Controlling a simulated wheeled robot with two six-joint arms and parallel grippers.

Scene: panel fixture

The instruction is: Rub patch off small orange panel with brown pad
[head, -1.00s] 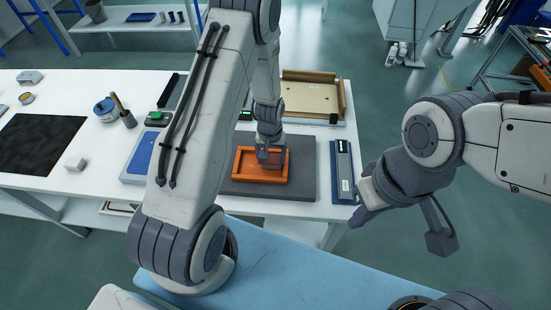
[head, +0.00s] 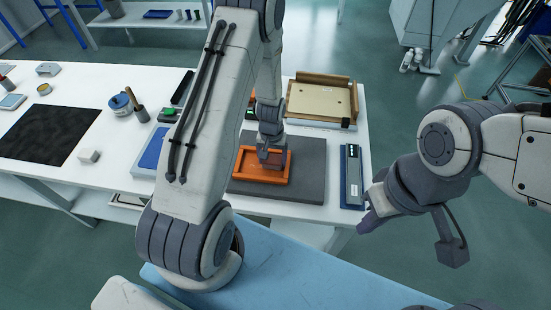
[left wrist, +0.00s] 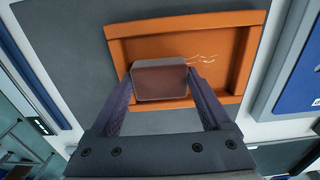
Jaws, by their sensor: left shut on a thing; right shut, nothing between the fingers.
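The small orange panel (head: 246,178) is a shallow tray-like frame with raised edges, lying on a dark grey mat (head: 312,168) on the white table. My left gripper (head: 271,160) is over the panel, pointing down. In the left wrist view its fingers (left wrist: 160,92) are shut on the brown pad (left wrist: 160,80), a block with a grey edge. The pad is over the panel's recessed face; I cannot tell whether it touches. Thin pale marks of the patch (left wrist: 204,58) show beside the pad; the pad may hide more. My right gripper (head: 370,217) is shut and empty, off the table's front right.
A blue-and-grey case (head: 352,176) lies right of the mat, and a wooden tray (head: 320,100) behind it. A blue panel (head: 151,150) lies to the left. A black mat (head: 48,134), small white block (head: 88,156) and blue-lidded pot (head: 120,104) are farther left.

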